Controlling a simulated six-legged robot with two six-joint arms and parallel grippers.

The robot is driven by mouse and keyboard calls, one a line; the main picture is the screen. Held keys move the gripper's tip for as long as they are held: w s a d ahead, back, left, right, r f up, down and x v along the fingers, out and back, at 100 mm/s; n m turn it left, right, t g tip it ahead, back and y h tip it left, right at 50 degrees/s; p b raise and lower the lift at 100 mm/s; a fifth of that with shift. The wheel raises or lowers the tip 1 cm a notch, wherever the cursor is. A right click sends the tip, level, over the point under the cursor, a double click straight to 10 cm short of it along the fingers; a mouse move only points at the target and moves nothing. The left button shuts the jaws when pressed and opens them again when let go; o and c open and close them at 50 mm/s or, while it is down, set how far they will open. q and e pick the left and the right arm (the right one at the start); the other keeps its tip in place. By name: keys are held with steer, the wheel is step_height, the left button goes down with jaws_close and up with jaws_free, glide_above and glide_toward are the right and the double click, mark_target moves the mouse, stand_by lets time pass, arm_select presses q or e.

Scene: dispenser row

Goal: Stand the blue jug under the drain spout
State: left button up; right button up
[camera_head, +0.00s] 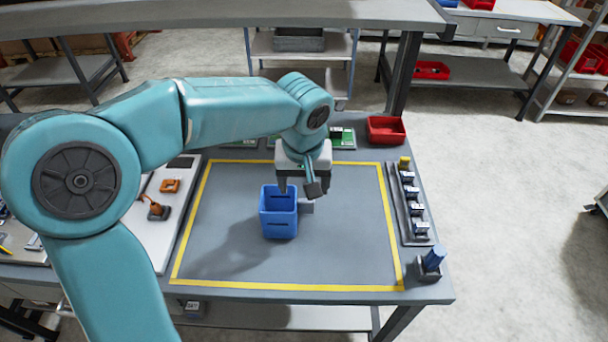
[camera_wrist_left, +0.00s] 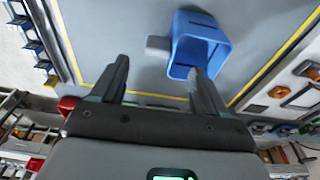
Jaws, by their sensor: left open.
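The blue jug (camera_head: 279,222) is a box-shaped, open-topped container standing upright on the grey mat inside the yellow outline. A grey block-like handle (camera_head: 307,207) sticks out from its right side. My left gripper (camera_head: 299,191) is open and empty, pointing down above the jug's handle side. In the left wrist view the jug (camera_wrist_left: 198,45) lies beyond the right finger, and the handle (camera_wrist_left: 158,45) shows between the fingers, beyond their tips (camera_wrist_left: 158,68). I cannot make out a drain spout for certain. My right gripper is in neither view.
A rail (camera_head: 401,205) with several small dispenser-like units runs along the right side of the table. A blue cylinder (camera_head: 433,258) stands on a dark base at the front right corner. A red bin (camera_head: 386,130) sits at the back right. The mat around the jug is clear.

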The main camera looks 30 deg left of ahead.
mark_target(305, 200)
arm_select(q)
steer(key=shift+o, duration=0.2)
step_height(305, 200, up, 2)
steer(key=f+b, duration=0.1)
steer(key=f, duration=0.1)
steer(key=w+f+b, duration=0.1)
steer(key=f, duration=0.3)
steer(key=shift+w+a+b, duration=0.3)
steer(key=shift+w+b, duration=0.05)
steer(key=shift+b, duration=0.05)
steer(key=f, duration=0.5)
steer(key=shift+s+p, duration=0.2)
steer(key=shift+p, duration=0.1)
steer(key=shift+w+f, duration=0.1)
steer(key=shift+f, duration=0.35)
steer(key=shift+r, duration=0.1)
steer(key=shift+c, duration=0.6)
steer(key=c, duration=1.3)
